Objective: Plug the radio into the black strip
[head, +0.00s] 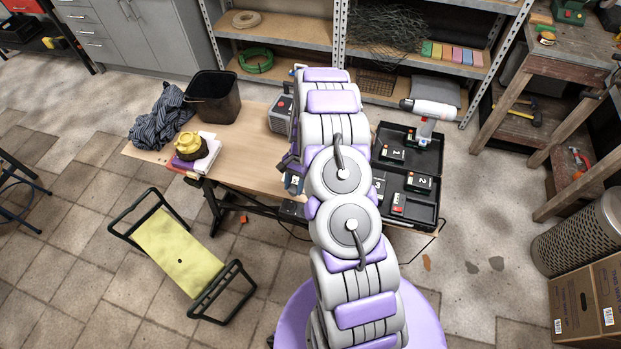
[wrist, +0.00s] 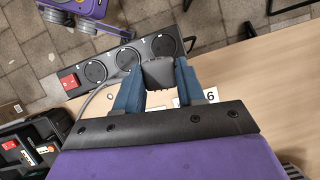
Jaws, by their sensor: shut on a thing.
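In the wrist view my gripper (wrist: 158,88) has its two blue fingers shut on a dark grey plug (wrist: 160,73). The black strip (wrist: 148,51) lies at the table edge just beyond it, with round sockets in a row and a red switch (wrist: 68,81) at its left end. The plug overlaps the strip's near side in this view; I cannot tell whether they touch. A grey cable (wrist: 92,104) curves left of the fingers. In the head view the radio (head: 279,116) stands on the table, partly behind my arm. The strip (head: 291,210) is partly hidden there.
A black bin (head: 213,97), striped cloth (head: 160,118) and books with a yellow object (head: 189,143) are on the left. A yellow stool (head: 180,255) stands in front.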

